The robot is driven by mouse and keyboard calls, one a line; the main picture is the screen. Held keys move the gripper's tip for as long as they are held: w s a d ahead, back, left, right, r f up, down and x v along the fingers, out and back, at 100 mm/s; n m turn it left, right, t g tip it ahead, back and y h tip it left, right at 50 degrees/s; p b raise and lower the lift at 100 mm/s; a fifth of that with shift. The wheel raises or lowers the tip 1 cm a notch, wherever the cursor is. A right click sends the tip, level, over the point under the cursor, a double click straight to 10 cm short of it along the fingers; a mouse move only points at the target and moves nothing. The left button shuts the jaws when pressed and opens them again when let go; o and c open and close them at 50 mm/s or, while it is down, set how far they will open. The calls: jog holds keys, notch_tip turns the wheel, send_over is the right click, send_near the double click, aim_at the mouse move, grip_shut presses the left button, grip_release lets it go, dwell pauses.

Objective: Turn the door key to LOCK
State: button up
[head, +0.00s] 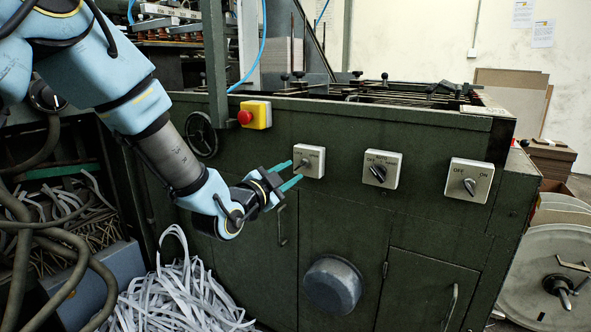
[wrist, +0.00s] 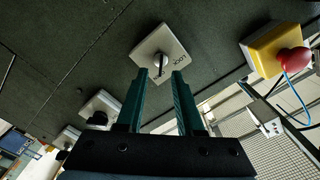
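The door key (head: 305,162) is a small dark-and-silver knob on a white square plate (head: 316,152), the leftmost of three on the dark green machine front. In the wrist view the key (wrist: 160,62) stands near the plate's middle, and the plate (wrist: 172,40) carries lettering that looks like LOCK on its right. My gripper (head: 294,173) has teal fingers just in front of the plate's lower left. In the wrist view my gripper (wrist: 161,73) is open, with a fingertip on either side of the key's lower end. I cannot tell whether the fingers touch it.
A red button on a yellow box (head: 255,115) sits left of the key plate. Two OFF/ON switches, the middle one (head: 381,169) and the right one (head: 469,180), are on the right. A round dark cover (head: 332,284) protrudes below. White strips (head: 180,295) lie piled at lower left.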

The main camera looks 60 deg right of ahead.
aim_at(301, 166)
jog(key=shift+d, duration=1.4)
jog(key=shift+c, duration=0.2)
grip_shut()
